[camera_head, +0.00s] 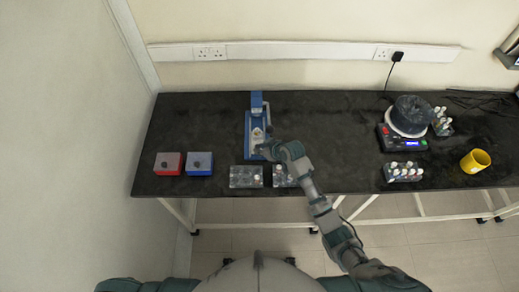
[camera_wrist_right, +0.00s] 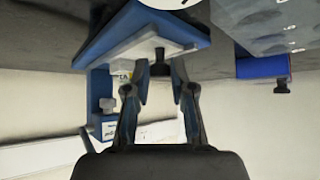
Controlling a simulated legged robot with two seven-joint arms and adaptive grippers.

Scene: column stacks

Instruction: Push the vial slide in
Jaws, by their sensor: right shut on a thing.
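The blue device (camera_head: 257,113) stands on the black bench left of centre, with a white vial slide (camera_head: 258,137) at its front. In the right wrist view the device (camera_wrist_right: 100,45) looks upside down, and the pale slide (camera_wrist_right: 150,45) has a small dark knob (camera_wrist_right: 160,66) at its near end. My right gripper (camera_head: 263,149) is at the front of the device. In the wrist view its fingertips (camera_wrist_right: 160,75) are on either side of the knob, shut on it. My left gripper is not in view.
Two clear vial racks (camera_head: 245,177) stand in front of the device. A red box (camera_head: 168,164) and a blue box (camera_head: 199,164) are to the left. A mixer (camera_head: 408,120), more vial racks (camera_head: 403,172) and a yellow mug (camera_head: 475,161) are to the right. The bench between is clear.

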